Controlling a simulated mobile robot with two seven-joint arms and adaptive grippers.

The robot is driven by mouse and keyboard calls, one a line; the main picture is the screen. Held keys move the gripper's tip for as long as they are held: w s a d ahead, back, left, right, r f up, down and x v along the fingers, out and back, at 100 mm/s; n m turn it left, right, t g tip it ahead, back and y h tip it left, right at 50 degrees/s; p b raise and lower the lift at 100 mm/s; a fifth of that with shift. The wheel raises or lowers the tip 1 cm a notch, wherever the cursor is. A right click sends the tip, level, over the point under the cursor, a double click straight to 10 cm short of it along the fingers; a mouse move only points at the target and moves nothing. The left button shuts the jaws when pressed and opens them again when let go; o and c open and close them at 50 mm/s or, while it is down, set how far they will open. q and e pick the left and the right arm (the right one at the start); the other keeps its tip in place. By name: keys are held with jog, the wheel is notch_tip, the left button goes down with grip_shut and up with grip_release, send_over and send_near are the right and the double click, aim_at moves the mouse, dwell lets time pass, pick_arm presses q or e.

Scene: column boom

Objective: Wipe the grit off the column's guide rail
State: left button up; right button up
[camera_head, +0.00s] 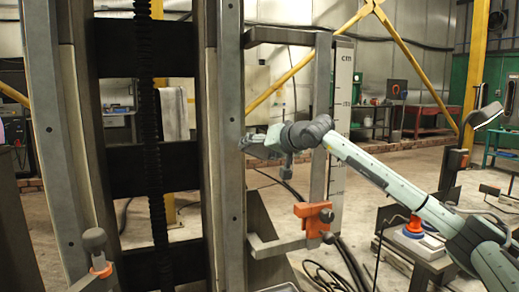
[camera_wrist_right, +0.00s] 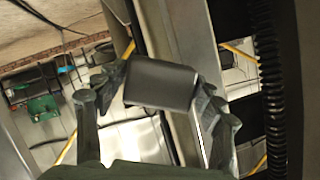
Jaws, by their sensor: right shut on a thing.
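The column stands at the left of the head view, with a pale grey-green upright guide rail (camera_head: 231,75) on its right side and another (camera_head: 48,110) on its left. My right gripper (camera_head: 251,144) is at the right edge of the right rail, about mid-height. The right wrist view shows its two fingers on either side of a dark grey block (camera_wrist_right: 160,84), gripping it. A pale rail face (camera_wrist_right: 182,45) runs behind the block. I cannot tell whether the block touches it. Grit is too small to make out. My left gripper is not in view.
A grey bracket frame (camera_head: 322,110) with an orange clamp (camera_head: 314,217) stands right of the rail, close to my right arm. A scale board (camera_head: 342,90) is behind it. Black cables (camera_head: 330,278) lie on the floor. A knobbed lever (camera_head: 95,240) is at lower left.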

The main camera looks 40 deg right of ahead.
jog(key=shift+w, duration=0.2)
jog(key=shift+s+r+p, duration=0.1)
jog(key=shift+r+p, duration=1.85)
jog(key=shift+r, duration=0.2)
jog(key=shift+f, duration=0.1)
jog(key=shift+w+d+f+b, duration=0.1)
jog(key=shift+f+b, duration=0.65)
jog(key=shift+f, duration=0.3)
jog(key=shift+w+f+b, duration=0.1)
jog(key=shift+f+b, duration=0.6)
jog(key=shift+f, duration=0.35)
